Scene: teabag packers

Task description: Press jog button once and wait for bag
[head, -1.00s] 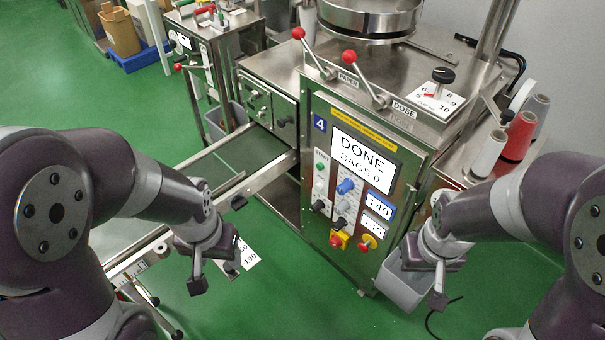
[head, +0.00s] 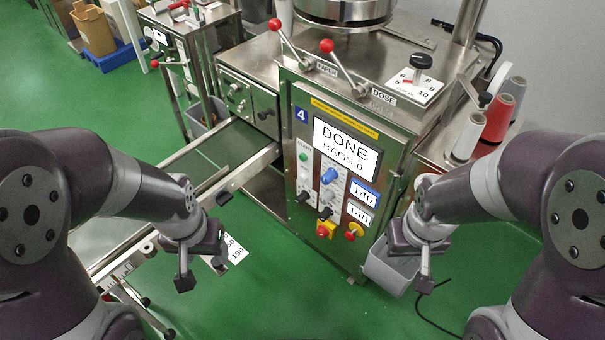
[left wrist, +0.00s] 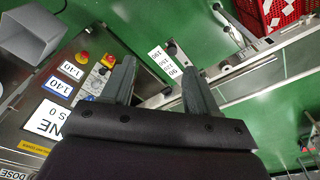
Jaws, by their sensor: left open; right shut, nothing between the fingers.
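The packing machine's front panel (head: 338,108) stands ahead of me in the head view. Its screen (head: 345,146) reads DONE, BAGS 0. I cannot read which control is the jog button. My left gripper (head: 199,268) hangs left of the panel, apart from it; in the left wrist view its fingers (left wrist: 160,85) are open and empty. My right gripper (head: 424,272) is shut and empty, right of the panel by the grey bin. No bag is visible.
A conveyor (head: 225,150) runs from the machine toward the lower left. A grey bin (head: 392,268) hangs at the machine's lower right. Red-balled levers (head: 327,46) stand on top, and thread cones (head: 497,117) stand at right. A red crate (left wrist: 285,12) shows in the left wrist view.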

